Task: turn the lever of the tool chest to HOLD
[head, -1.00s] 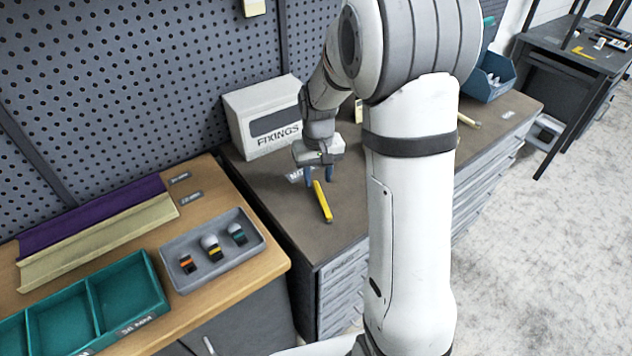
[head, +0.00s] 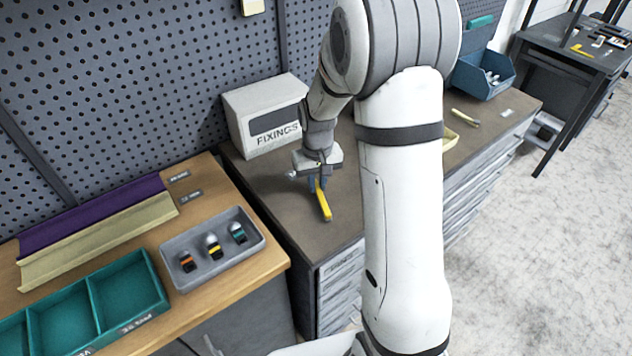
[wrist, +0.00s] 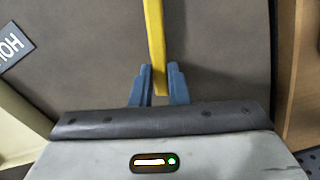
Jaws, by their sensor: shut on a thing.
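The yellow lever (head: 324,204) lies over the dark top of the tool chest (head: 285,215). In the head view its near end points toward the front edge. My gripper (head: 318,184) is over its far end, pointing down. In the wrist view the lever (wrist: 155,40) runs up from between the two blue fingers of my gripper (wrist: 158,82), which are shut on it. The lever's pivot is hidden.
A white FIXINGS box (head: 265,115) stands behind my gripper, against the pegboard (head: 130,80). A wooden bench (head: 225,290) with a grey tray (head: 225,262) and teal bins (head: 95,305) adjoins at the left. The chest top in front of the lever is clear.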

